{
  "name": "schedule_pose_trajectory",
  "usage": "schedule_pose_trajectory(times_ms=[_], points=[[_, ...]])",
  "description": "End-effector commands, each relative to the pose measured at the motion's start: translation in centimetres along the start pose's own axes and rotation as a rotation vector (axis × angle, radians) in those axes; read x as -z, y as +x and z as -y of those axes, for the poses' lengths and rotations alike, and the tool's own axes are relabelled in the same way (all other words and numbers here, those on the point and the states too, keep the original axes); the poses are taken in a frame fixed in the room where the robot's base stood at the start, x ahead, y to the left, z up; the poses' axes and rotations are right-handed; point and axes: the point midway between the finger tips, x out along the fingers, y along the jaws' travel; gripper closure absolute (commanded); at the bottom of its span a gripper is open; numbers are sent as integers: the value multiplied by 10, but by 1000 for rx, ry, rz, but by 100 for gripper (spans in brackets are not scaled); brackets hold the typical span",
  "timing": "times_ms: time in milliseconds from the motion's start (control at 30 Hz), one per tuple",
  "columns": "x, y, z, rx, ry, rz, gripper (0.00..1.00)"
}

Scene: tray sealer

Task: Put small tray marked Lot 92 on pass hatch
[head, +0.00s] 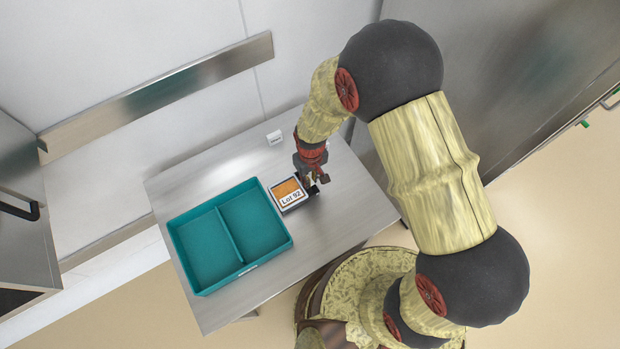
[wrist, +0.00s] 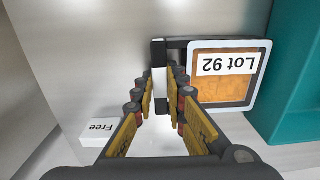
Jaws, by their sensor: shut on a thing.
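The small tray marked Lot 92 (head: 289,194) has an orange face, a pale rim and a white label. It is at the right edge of the teal divided crate on the steel table, and it also shows in the wrist view (wrist: 222,89). My gripper (head: 311,186) is at the tray's right side in the head view. In the wrist view its fingers (wrist: 168,88) are shut on the tray's dark side handle. I cannot tell whether the tray rests on the table or is just above it. No thing is clearly recognisable as the pass hatch.
The teal crate (head: 275,210) has two empty compartments and sits on the steel table (head: 330,222). A small white block marked Free (wrist: 99,127) stands on the table near the wall, also in the head view (head: 274,138). A steel rail (head: 160,98) runs along the wall.

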Motion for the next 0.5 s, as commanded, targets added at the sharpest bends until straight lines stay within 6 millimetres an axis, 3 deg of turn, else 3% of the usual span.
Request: schedule_pose_trajectory(times_ms=[333,500], points=[[0,1,0,0,0,1,69],[0,1,0,0,0,1,69]])
